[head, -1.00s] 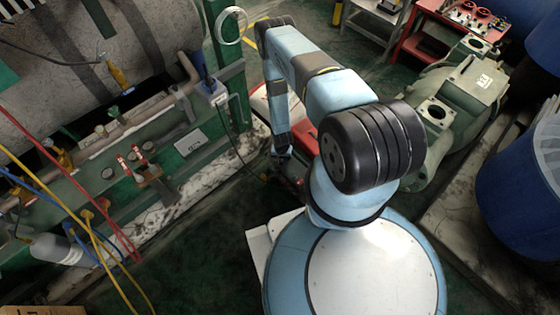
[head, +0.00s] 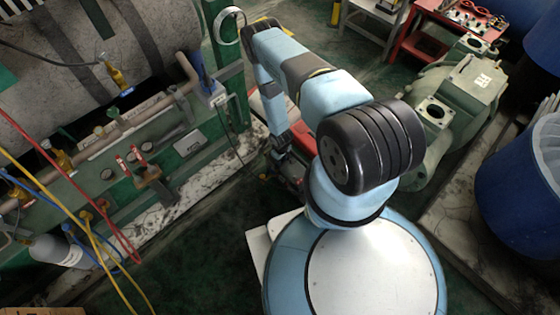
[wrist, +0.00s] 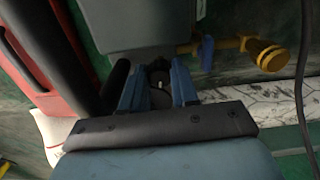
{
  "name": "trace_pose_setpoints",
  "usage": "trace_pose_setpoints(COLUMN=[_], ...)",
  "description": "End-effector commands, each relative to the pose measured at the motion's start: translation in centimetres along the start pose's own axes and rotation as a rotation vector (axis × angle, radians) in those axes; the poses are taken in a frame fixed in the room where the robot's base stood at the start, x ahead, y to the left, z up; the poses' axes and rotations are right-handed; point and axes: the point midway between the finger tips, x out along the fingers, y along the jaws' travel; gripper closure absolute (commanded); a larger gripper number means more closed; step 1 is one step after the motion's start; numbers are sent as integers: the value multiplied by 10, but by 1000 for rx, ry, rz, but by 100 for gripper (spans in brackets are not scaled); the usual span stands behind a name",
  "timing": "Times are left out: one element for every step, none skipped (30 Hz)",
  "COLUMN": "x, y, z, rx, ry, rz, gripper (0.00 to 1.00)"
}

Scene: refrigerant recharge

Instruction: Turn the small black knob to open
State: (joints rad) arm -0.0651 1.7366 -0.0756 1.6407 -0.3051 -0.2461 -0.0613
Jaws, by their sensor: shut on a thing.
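In the wrist view, my gripper (wrist: 159,92) has its two blue fingers on either side of a small black knob (wrist: 159,76). The fingers are shut on it. The knob is dark and partly hidden between the fingers, with a small pale spot on it. Its turned angle cannot be told. In the head view, my arm reaches down beside a red machine (head: 292,172), and the gripper end is small, dark and mostly hidden there. The knob cannot be made out in that view.
In the wrist view, a grey box (wrist: 135,22) stands just beyond the fingers. A brass fitting (wrist: 266,54) and a blue lever (wrist: 207,52) are to its right. A dark hose (wrist: 302,90) runs down the right side. A red body (wrist: 35,65) is at the left.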

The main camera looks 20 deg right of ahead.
Motion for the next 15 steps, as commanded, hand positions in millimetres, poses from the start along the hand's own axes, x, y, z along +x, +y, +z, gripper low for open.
trace_pose_setpoints(x=[0,0,0,0,0,0,0,0,0,0,0,0,0,0,0], y=[3,2,2,2,2,2,2,2,2,1,1,1,1,1,1], z=[-1,-1,-1,-1,-1,-2,-2,-2,-2,-2,-2,-2,-2,-2,-2], rx=[-29,-45,-64,-79,-92,-107,-117,-127,-138,-144,-150,-156,-160,-163,-166], ry=[2,2,2,2,2,3,3,3,3,3,4,4,4,4,4], rz=[4,4,4,4,4,3,3,3,3,3,3,2,2,2,2], gripper=[100,100,100,100,100,100,100,100,100,100,100,100,100,100,100])
